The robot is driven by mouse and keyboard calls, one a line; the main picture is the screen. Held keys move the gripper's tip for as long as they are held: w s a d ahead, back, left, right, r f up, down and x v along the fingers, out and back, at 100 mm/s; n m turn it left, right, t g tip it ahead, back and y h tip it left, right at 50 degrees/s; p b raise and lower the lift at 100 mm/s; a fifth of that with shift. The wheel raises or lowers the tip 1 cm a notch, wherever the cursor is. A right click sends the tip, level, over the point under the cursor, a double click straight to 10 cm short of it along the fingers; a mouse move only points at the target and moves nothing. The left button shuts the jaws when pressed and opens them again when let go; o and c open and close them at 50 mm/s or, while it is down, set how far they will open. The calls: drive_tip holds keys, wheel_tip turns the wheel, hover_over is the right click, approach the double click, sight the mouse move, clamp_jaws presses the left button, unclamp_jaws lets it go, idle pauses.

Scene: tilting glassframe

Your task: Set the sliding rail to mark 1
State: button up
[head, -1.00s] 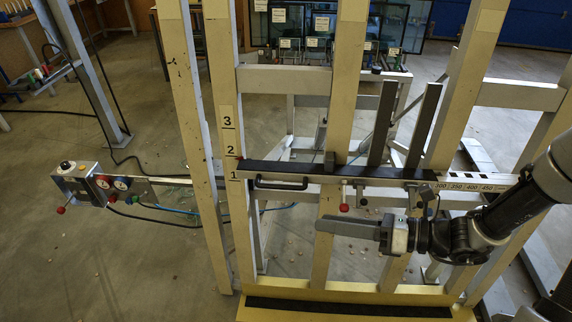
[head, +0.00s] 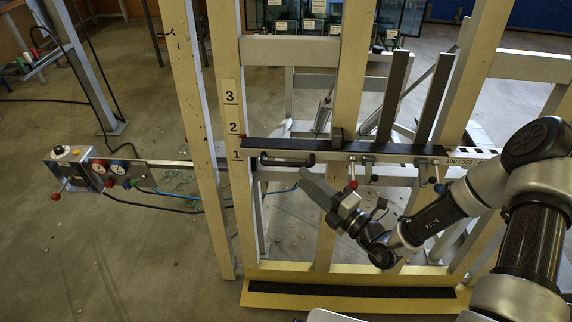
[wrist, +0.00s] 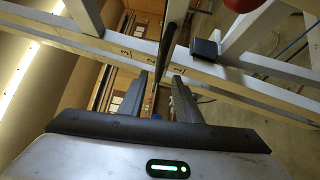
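The sliding rail (head: 345,148) is a horizontal bar with a black top across the frame. A black handle (head: 287,160) is on its front near the left end. Marks 1, 2 and 3 are on a strip (head: 231,118) on the left post. The rail's red-tipped left end (head: 242,136) is just below the 2, above the 1. My gripper (head: 305,178) is below and in front of the rail, right of the handle, pointing up and left, apart from the handle. In the wrist view its two fingers (wrist: 160,82) stand apart with nothing gripped.
A red-knobbed lever (head: 351,185) and a blue-knobbed lever (head: 438,187) hang under the rail, close to my arm. Two dark uprights (head: 394,95) rise from the rail. A control box with gauges (head: 85,168) is at the left. Yellow posts (head: 230,200) bound the frame.

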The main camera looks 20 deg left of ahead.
sight(286, 163)
drive_tip(key=x, duration=0.9)
drive_tip(key=shift+b, duration=0.4)
clamp_jaws()
